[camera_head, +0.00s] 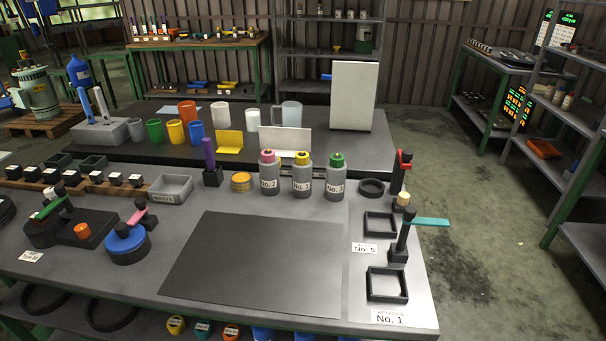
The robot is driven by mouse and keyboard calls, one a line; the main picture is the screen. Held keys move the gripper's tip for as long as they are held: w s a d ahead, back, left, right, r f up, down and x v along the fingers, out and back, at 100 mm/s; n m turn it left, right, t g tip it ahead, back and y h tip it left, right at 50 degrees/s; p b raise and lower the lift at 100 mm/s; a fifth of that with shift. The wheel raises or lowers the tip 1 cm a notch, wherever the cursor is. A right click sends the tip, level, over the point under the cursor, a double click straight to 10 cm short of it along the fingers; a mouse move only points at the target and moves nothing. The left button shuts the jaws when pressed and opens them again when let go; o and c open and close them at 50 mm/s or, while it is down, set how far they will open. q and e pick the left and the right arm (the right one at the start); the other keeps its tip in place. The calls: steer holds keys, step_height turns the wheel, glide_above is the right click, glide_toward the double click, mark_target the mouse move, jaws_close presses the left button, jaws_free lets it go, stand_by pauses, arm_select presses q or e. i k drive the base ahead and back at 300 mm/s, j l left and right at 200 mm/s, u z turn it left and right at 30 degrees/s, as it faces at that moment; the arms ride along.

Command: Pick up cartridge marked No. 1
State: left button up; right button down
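A label reading No. 1 (389,318) lies at the front right corner of the grey table, with smaller unclear text above the number. Behind it is a black square frame (386,285), which looks empty. Three grey bottles stand at the back middle: a pink-capped bottle (269,174) marked No. 2, a yellow-capped bottle (302,176) whose label seems to read No. 1, and a green-capped bottle (336,178) marked No. 3. I cannot tell which object is the cartridge. Neither of my grippers is in view.
A second square frame (380,224) has a No. 5 label (365,248). A black post with a teal lever (428,222) stands beside the frames. The dark mat (255,265) is clear. Several colored capped items, including a yellow one (176,323), sit below the table's front edge.

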mark_target(302, 175)
steer(key=j+u, duration=0.3)
steer(key=i+j+u, duration=0.15)
steer(key=j+u, duration=0.2)
steer(key=i+j+u, duration=0.1)
steer(key=j+u, duration=0.2)
